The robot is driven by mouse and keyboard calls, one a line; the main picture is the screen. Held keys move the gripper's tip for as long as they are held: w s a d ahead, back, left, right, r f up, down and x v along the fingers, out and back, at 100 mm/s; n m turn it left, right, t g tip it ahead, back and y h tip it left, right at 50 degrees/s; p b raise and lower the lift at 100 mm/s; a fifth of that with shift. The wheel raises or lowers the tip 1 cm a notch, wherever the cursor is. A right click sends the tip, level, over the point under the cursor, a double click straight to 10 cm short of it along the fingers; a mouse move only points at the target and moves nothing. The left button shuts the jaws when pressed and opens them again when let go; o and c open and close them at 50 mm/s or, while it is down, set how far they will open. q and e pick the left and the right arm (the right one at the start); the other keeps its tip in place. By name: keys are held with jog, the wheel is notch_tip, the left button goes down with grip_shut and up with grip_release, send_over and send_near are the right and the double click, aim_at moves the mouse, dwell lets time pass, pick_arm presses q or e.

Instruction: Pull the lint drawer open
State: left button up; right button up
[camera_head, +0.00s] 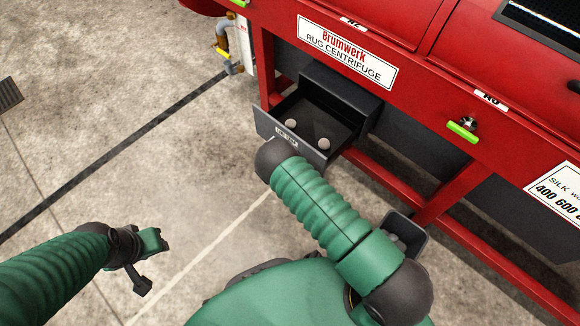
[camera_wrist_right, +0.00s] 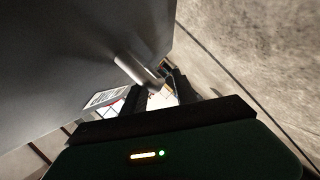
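The lint drawer (camera_head: 262,122) is a dark grey box drawer with a white label on its front, in the red rug centrifuge. It stands pulled out, with its inside visible and a few grey round lumps in it. In the right wrist view the drawer front (camera_wrist_right: 60,60) fills the upper left, and a pale bar handle (camera_wrist_right: 135,70) runs from it. My right gripper (camera_wrist_right: 158,88) has its fingers on both sides of the handle's end and appears shut on it; in the head view my forearm hides this gripper. My left gripper (camera_head: 150,262) is open and empty above the floor.
The red centrifuge frame (camera_head: 390,188) has legs and a low rail beside the drawer. A small dark bin (camera_head: 408,232) stands right of my right arm. A green-handled valve (camera_head: 463,130) sticks out at right.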

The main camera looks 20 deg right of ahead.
jog(key=p+v, duration=0.5)
jog(key=v, duration=1)
jog(key=shift+p, duration=0.35)
